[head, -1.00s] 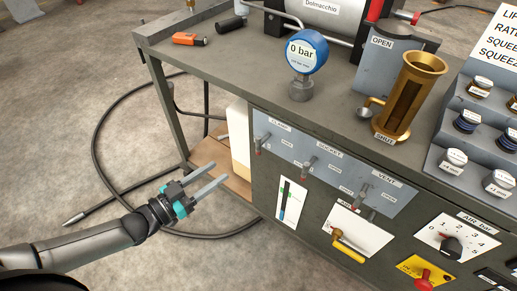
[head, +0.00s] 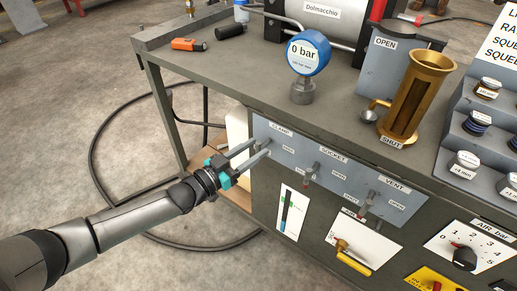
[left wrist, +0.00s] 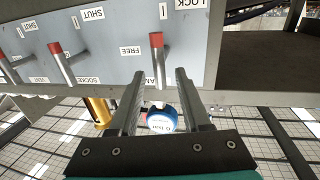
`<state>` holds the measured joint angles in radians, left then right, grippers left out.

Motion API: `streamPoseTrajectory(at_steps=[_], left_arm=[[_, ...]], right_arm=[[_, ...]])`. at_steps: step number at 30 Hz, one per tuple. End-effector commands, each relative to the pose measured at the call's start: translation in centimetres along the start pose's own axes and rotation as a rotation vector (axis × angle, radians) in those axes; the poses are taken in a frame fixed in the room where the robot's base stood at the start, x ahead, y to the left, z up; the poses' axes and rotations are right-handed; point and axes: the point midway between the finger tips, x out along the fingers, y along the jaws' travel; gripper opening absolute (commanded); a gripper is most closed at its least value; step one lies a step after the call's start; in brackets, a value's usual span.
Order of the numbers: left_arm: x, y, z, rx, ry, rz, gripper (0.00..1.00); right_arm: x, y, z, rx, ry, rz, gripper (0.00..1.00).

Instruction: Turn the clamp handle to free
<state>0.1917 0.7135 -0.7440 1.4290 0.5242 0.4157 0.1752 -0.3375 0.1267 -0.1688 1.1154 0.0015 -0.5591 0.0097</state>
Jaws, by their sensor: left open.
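The clamp handle (left wrist: 157,62) is a metal lever with a red tip on the grey valve panel (left wrist: 110,45). In the left wrist view, which looks upside down, its red end points up, between the FREE label (left wrist: 130,50) and the LOCK label (left wrist: 188,4). My left gripper (head: 261,148) is open at the panel under the CLAMP label (head: 281,130). In the left wrist view the fingertips (left wrist: 160,74) lie on both sides of the lever, with gaps; I cannot tell whether they reach its depth. In the head view the fingers mostly hide the handle. My right gripper is not in view.
The socket handle (head: 310,174) and vent handle (head: 367,205) sit to the right on the same panel. Above, the bench top holds a blue gauge (head: 307,53) reading 0 bar and a brass holder (head: 415,100). A hose (head: 95,150) lies on the floor at left.

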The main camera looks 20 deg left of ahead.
Motion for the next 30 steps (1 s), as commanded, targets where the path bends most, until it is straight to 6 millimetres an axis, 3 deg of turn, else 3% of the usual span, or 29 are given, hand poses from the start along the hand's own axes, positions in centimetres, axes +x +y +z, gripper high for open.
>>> streamPoseTrajectory(at_steps=[7, 18, 30], left_arm=[[1.8, 0.0, 0.1, 0.0, 0.0, 0.0, 0.48], [2.1, 0.0, 0.0, 0.0, -0.001, 0.0, 0.48], [2.1, 0.0, 0.0, 0.0, -0.001, 0.0, 0.04]], right_arm=[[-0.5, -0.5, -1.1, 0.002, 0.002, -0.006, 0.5], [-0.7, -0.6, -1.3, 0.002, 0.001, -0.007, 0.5], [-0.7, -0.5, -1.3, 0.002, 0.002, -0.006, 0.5]])
